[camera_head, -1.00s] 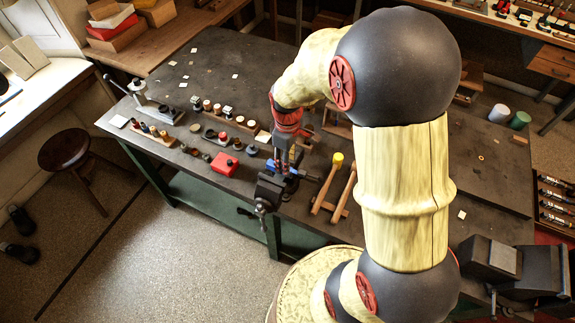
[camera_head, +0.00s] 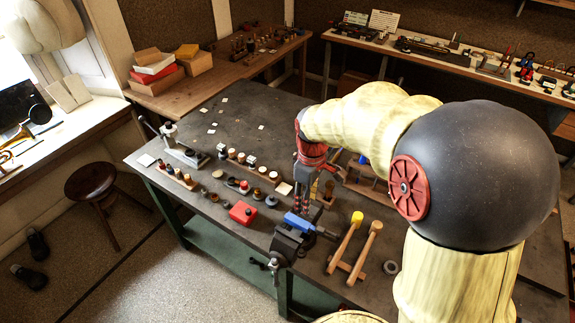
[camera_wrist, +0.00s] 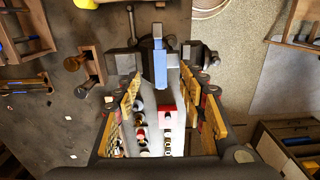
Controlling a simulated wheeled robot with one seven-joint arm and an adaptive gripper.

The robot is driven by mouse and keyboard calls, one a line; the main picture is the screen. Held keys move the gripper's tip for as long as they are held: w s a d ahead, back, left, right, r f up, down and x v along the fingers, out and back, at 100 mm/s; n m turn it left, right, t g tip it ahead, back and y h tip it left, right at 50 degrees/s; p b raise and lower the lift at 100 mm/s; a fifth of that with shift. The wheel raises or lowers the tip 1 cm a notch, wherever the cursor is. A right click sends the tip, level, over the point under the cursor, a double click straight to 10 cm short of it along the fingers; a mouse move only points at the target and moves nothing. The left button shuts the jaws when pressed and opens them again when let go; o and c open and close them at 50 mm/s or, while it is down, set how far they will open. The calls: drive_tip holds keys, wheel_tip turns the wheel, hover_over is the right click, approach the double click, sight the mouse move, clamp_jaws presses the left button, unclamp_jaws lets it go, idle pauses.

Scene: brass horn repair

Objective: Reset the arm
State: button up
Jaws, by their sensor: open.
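My gripper (camera_head: 306,208) points downward over the dark workbench (camera_head: 215,112), behind the bench vise (camera_head: 290,245) in the head view. A blue piece (camera_head: 299,223) lies at the vise jaws. In the wrist view my gripper (camera_wrist: 170,105) has its two yellow-padded fingers wide apart with nothing held between them. The blue piece (camera_wrist: 160,65) and the dark vise show beyond the fingers there. A red box (camera_head: 243,212) stands left of the vise; it also shows between the fingers in the wrist view (camera_wrist: 167,115), farther off.
Two mallets (camera_head: 345,243) lie on a rack right of the vise. Small parts (camera_head: 250,165) stand in rows on the left of the bench. A wooden rack (camera_head: 368,183) stands behind the mallets. The bench's back left is mostly clear. A stool (camera_head: 92,185) stands left.

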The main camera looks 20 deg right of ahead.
drive_tip(key=s+a+r+m+t+b, duration=0.1)
drive_tip(key=s+a+m+t+b, duration=0.1)
drive_tip(key=s+b, duration=0.4)
drive_tip(key=s+a+r+m+t+b, duration=0.2)
drive_tip(key=s+a+b, duration=0.4)
drive_tip(key=s, duration=0.3)
drive_tip(key=a+m+t, duration=0.1)
drive_tip(key=m, duration=0.1)
drive_tip(key=shift+s+r+m+t, duration=0.15)
drive_tip(key=shift+s+m+t, duration=0.15)
drive_tip(key=shift+m, duration=0.1)
drive_tip(key=shift+c, duration=0.9)
